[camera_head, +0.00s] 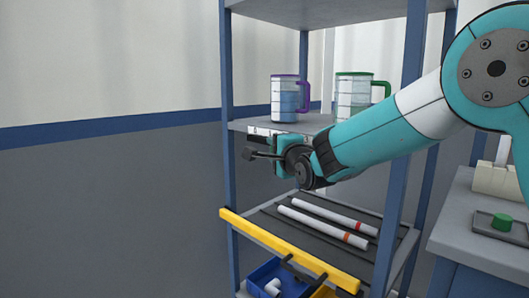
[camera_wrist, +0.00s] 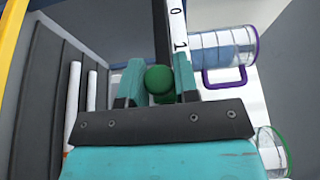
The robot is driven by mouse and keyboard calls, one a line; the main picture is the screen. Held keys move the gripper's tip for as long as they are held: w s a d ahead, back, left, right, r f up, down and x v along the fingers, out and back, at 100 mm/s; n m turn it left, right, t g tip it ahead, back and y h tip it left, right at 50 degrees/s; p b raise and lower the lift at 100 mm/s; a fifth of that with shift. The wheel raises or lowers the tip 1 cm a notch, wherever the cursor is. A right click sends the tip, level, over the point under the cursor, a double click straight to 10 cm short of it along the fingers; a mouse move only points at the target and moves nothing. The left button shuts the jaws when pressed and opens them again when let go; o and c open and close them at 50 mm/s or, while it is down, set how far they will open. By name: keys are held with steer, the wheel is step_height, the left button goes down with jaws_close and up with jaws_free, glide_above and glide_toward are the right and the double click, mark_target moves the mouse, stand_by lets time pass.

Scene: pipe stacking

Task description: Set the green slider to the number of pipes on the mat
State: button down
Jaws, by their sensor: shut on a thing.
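My gripper (camera_head: 256,150) is at the front edge of the middle shelf. In the wrist view its fingers (camera_wrist: 158,88) are shut on the round green slider knob (camera_wrist: 158,79). A white number strip (camera_wrist: 177,30) beside the knob shows 0 and 1. The knob is just past the 1 along the strip; any further marks are hidden by a finger. On the lower shelf, two white pipes with orange bands, the front pipe (camera_head: 320,226) and the back pipe (camera_head: 338,215), lie side by side on the dark ridged mat (camera_head: 285,225). They also show at left in the wrist view.
A purple-handled jug (camera_head: 284,103) and a green-handled jug (camera_head: 353,95) stand on the middle shelf. A yellow bar (camera_head: 285,249) crosses the lower shelf's front. A blue bin (camera_head: 262,275) with white fittings is below. A grey table (camera_head: 465,235) with a green disc stands at right.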

steer(key=c, duration=0.9)
jaws_free()
steer(key=shift+o, duration=0.2)
steer(key=v, duration=1.7)
steer(key=shift+s, duration=0.2)
steer(key=shift+d, duration=0.1)
